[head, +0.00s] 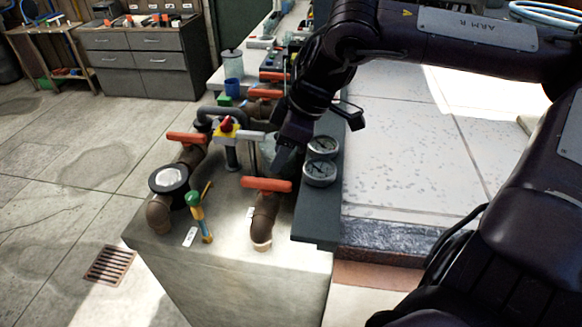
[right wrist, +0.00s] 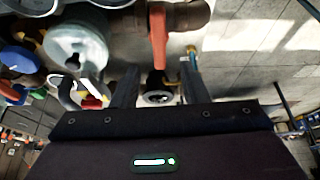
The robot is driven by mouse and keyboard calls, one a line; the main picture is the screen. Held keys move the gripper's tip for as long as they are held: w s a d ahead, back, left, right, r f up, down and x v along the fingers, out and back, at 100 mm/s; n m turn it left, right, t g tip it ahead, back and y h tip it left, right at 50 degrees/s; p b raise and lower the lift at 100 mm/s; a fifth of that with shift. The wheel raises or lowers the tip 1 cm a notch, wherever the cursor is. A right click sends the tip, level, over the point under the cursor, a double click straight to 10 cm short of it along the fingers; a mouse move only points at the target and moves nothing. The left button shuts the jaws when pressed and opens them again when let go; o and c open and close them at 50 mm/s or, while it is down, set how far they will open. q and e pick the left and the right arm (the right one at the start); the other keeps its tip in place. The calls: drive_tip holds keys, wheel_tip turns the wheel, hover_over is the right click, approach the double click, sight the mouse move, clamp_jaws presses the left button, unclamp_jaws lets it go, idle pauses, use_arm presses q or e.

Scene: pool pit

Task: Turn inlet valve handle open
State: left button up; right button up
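Several orange-red lever handles sit on brown pipe valves. The nearest handle (head: 266,185) lies level on a brown pipe elbow at the front of the bench. Another handle (head: 187,138) is behind it to the left. I cannot read which label marks the inlet valve. My right gripper (head: 284,157) hangs just behind the nearest handle. In the right wrist view my right gripper (right wrist: 157,82) has its fingers apart with nothing held. An orange handle (right wrist: 158,38) shows beyond the fingertips there, apart from them. My left gripper is out of view.
Two round gauges (head: 320,172) stand right beside the gripper on a dark ledge (head: 318,228). A round sight glass (head: 169,178) and a yellow-green tool or valve (head: 199,216) stand at left front. A grey cabinet (head: 143,60) is at the back left. Open floor lies left.

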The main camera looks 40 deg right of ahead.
sight(266, 181)
drive_tip(key=shift+f, duration=0.1)
drive_tip(key=shift+f+m, duration=0.15)
drive_tip(key=shift+m, duration=0.15)
drive_tip(key=p+x, duration=0.1)
drive_tip(key=x, duration=0.6)
drive_tip(key=shift+w+f, duration=0.1)
clamp_jaws()
